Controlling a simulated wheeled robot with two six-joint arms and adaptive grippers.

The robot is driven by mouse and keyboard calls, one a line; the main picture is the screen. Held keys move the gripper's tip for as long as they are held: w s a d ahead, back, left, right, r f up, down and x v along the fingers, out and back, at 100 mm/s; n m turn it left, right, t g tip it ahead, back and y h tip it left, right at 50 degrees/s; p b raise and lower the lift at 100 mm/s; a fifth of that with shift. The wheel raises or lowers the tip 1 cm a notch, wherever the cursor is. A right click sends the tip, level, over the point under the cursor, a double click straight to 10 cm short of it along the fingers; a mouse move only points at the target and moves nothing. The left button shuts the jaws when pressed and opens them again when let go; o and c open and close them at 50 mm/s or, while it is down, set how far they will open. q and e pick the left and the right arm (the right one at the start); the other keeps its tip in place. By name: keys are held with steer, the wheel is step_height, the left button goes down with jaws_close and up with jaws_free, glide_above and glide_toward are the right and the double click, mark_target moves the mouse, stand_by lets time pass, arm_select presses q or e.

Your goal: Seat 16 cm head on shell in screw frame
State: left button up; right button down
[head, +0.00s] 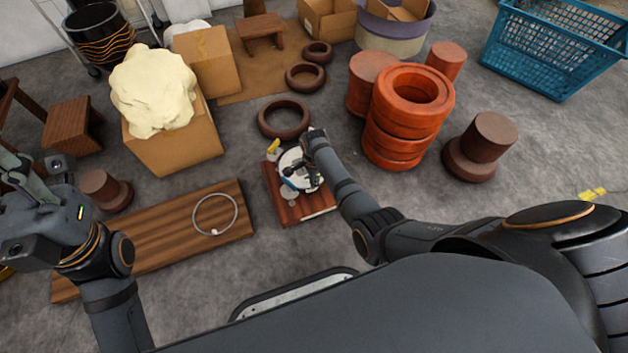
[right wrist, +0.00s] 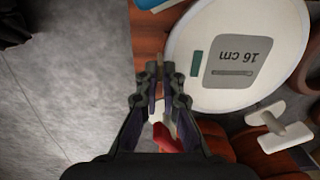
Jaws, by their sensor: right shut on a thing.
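The 16 cm head (right wrist: 245,50) is a round white disc with a grey "16 cm" label, in the right wrist view. In the head view it is a small white disc (head: 290,157) over the red-brown screw frame (head: 312,212), partly hidden by my right gripper. My right gripper (right wrist: 160,75) is shut at the disc's left edge, with a thin tan strip between its fingers. A shell under the disc is hidden, so I cannot tell whether the disc touches it. My left gripper (head: 14,168) is at the far left, away from the frame; its jaw state is unclear.
A wooden board (head: 170,235) with a thin pale ring (head: 214,214) lies left of the frame. A dark brown ring (head: 284,118) lies just behind it. Stacked orange rings (head: 405,125) stand to the right. White clamp pieces (right wrist: 270,122) sit beside the disc.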

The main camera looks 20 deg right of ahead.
steer(key=shift+f, duration=0.25)
stand_by(0.4)
steer(key=c, duration=1.4)
jaws_free()
steer(key=shift+c, duration=0.2)
step_height(320, 180, up, 12)
